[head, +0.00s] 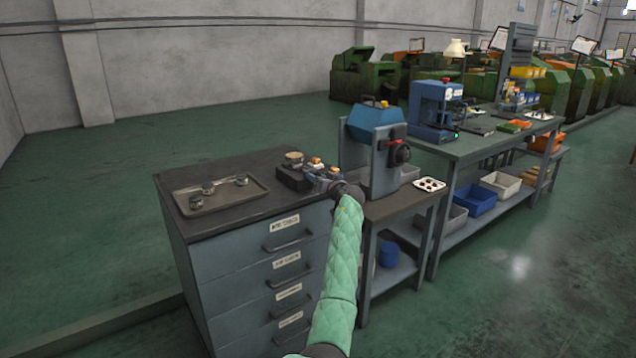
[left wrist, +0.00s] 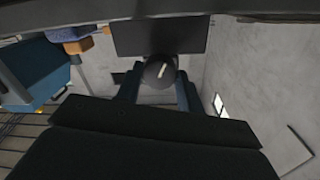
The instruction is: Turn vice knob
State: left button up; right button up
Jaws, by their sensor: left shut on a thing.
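The dark vice (head: 292,178) sits on the top of the grey drawer cabinet (head: 262,163), near its right end. My left gripper (head: 326,178) comes in from the front and is at the right side of the vice. In the left wrist view a round black knob with a pale mark (left wrist: 160,71) lies between the two fingers of my left gripper (left wrist: 158,86), which is shut on it. In the head view the knob is hidden behind the gripper and wrist. My right gripper is not in view.
A metal tray (head: 222,209) with 3 small round parts lies left of the vice. A blue and grey machine (head: 375,150) stands close on the right, by a small white tray (head: 430,184). Several blue and white bins are under the long bench. The floor at left is clear.

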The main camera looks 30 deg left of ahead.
pick_arm(q)
jog(key=shift+m, duration=0.9)
jog(key=m, duration=0.2)
jog(key=shift+r+m, duration=0.15)
jog(key=shift+m, duration=0.15)
jog(key=m+p, duration=0.1)
jog(key=m, duration=0.1)
jog(key=shift+m+g, duration=0.3)
jog(key=shift+g, duration=0.1)
jog(key=shift+m+p, duration=0.5)
jog(key=shift+m, duration=0.5)
jog(key=shift+w+m, duration=0.1)
jog(key=shift+m, duration=0.5)
jog(key=shift+p, duration=0.3)
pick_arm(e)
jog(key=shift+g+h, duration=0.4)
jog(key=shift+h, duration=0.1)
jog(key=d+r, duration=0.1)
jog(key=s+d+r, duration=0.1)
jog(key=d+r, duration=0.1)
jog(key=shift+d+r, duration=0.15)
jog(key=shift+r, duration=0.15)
pick_arm(q)
jog(key=shift+d, duration=0.1)
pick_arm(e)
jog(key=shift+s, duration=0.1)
pick_arm(q)
jog(key=o, duration=1)
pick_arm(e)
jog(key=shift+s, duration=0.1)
